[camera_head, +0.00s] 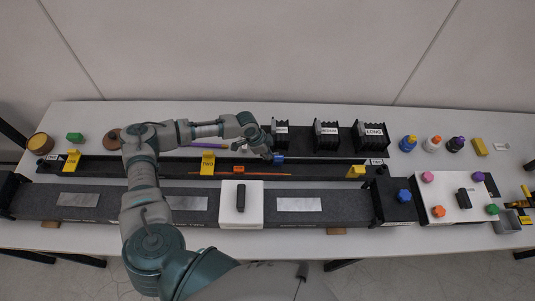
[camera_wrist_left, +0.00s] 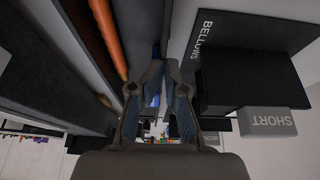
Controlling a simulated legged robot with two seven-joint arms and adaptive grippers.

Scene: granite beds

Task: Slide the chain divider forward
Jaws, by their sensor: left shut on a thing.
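A small blue piece (camera_head: 279,159), which looks like the chain divider, sits at the back edge of the long black channel (camera_head: 310,168). My left gripper (camera_head: 268,154) reaches over the bed from the left and is shut at this piece. In the left wrist view the fingers (camera_wrist_left: 165,72) point away from the camera, with a bit of blue (camera_wrist_left: 154,101) showing between them. The fingers hide most of the piece, so the exact grip is unclear. My right gripper is not in view.
Black bellows blocks, one marked SHORT (camera_wrist_left: 267,122), stand close behind the gripper; the LONG block (camera_head: 370,136) is farther right. An orange strip (camera_head: 240,174) lies along the channel. Yellow brackets (camera_head: 207,162) (camera_head: 356,171) stand along it. A white carriage (camera_head: 241,211) sits on the granite bed in front.

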